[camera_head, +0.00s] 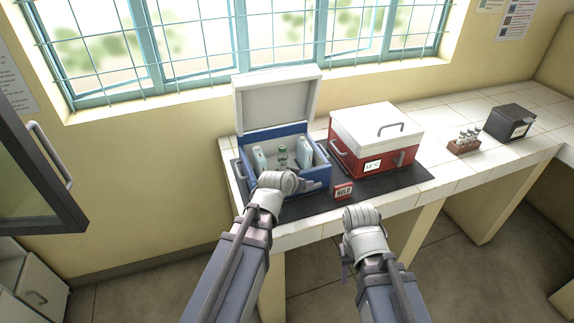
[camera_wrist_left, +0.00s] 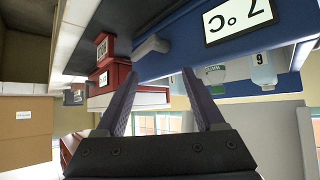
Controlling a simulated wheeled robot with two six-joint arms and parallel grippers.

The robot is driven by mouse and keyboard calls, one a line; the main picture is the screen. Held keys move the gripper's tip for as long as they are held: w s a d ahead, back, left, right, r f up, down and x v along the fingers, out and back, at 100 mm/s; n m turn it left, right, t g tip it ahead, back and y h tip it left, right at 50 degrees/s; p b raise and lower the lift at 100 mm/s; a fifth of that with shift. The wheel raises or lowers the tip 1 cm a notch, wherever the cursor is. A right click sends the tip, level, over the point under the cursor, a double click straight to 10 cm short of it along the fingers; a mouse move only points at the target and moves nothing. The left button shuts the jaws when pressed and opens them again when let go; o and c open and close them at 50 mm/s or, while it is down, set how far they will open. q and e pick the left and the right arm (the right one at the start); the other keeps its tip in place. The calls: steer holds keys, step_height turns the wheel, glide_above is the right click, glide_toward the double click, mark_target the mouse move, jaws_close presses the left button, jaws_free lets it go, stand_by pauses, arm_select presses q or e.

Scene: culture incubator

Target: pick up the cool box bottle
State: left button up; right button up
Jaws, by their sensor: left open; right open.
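The blue cool box (camera_head: 245,142) stands on the counter with its white lid raised. The bottle (camera_head: 283,157), with a dark green top, stands upright inside, between pale packs. It also shows in the left wrist view (camera_wrist_left: 214,76), upside down with a green label. My left gripper (camera_head: 316,185) is at the box's front side, outside it and apart from the bottle. The left wrist view shows its two fingers (camera_wrist_left: 160,76) spread, with nothing between them. My right gripper (camera_head: 347,268) is in front of the counter edge, holding nothing visible; its fingers are partly hidden by its wrist.
A closed red box (camera_head: 345,160) with a white lid stands right of the blue box. A small red HOLD block (camera_head: 343,190) sits on the dark mat (camera_head: 390,183) near the edge. A vial rack (camera_head: 464,146) and black box (camera_head: 510,122) stand farther right.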

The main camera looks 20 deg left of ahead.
arm_select(q)
steer(key=w+a, duration=0.1)
steer(key=a, duration=0.1)
steer(key=n+t+y+b, duration=0.2)
steer(key=t+b, duration=0.1)
steer(key=t, duration=0.1)
glide_toward(282, 151)
steer(key=w, duration=0.1)
steer(key=shift+f+b+x, duration=0.2)
steer(key=shift+b+x, duration=1.35)
steer(key=shift+x, duration=2.7)
steer(key=shift+s+a, duration=0.1)
steer(key=shift+s, duration=0.05)
steer(key=shift+r, duration=0.1)
jaws_close()
